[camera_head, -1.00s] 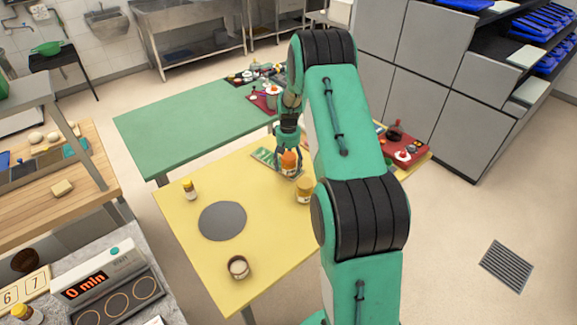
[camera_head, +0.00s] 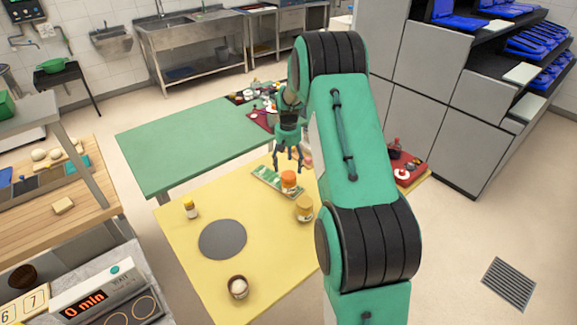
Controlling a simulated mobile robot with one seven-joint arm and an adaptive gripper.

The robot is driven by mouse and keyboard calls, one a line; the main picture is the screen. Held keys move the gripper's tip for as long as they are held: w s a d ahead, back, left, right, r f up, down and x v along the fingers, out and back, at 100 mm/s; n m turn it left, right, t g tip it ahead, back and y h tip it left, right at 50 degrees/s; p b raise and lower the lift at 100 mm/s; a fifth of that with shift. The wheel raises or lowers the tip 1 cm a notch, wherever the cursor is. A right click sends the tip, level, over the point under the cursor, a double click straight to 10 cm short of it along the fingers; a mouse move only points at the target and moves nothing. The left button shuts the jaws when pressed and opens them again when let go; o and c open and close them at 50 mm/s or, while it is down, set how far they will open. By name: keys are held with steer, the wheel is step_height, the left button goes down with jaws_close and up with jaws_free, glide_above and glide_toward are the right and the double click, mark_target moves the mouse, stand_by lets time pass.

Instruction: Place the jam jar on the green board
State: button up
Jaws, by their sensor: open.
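A jar with an orange lid (camera_head: 289,178), probably the jam jar, stands upright at the right end of the small green board (camera_head: 265,176), seemingly on it. The board lies on the yellow table. My gripper (camera_head: 288,168) is open and empty, with its fingers pointing down just above or behind this jar. A second jar with a yellowish lid (camera_head: 304,205) stands on the yellow table in front of the board, partly beside my arm. My arm hides the table's right part.
A green table (camera_head: 190,145) stands behind. A red tray (camera_head: 410,171) with items is right of my arm.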

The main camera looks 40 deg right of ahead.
stand_by(0.4)
steer(key=s+a+r+t, duration=0.1)
steer(key=s+a+r, duration=0.3)
steer(key=a+r, duration=0.45)
steer(key=s+a+r+n+t, duration=0.1)
steer(key=s+a+r, duration=0.3)
steer(key=a+r, duration=0.4)
steer(key=s+a+r+t, duration=0.1)
steer(key=s+a+r, duration=0.3)
steer(key=a+r, duration=0.45)
steer(key=s+a+r+t, duration=0.1)
steer(key=s+a, duration=0.3)
steer(key=s, duration=0.4)
steer(key=s+a+r+n, duration=0.1)
steer(key=s+a+r, duration=0.2)
steer(key=s, duration=0.6)
steer(key=s+a+r+n+t, duration=0.1)
steer(key=s+a+r, duration=0.1)
steer(key=s+a, duration=0.5)
steer(key=shift+s+r+t, duration=0.25)
steer(key=shift+s+t, duration=0.05)
steer(key=shift+s, duration=0.55)
steer(key=shift+f, duration=0.2)
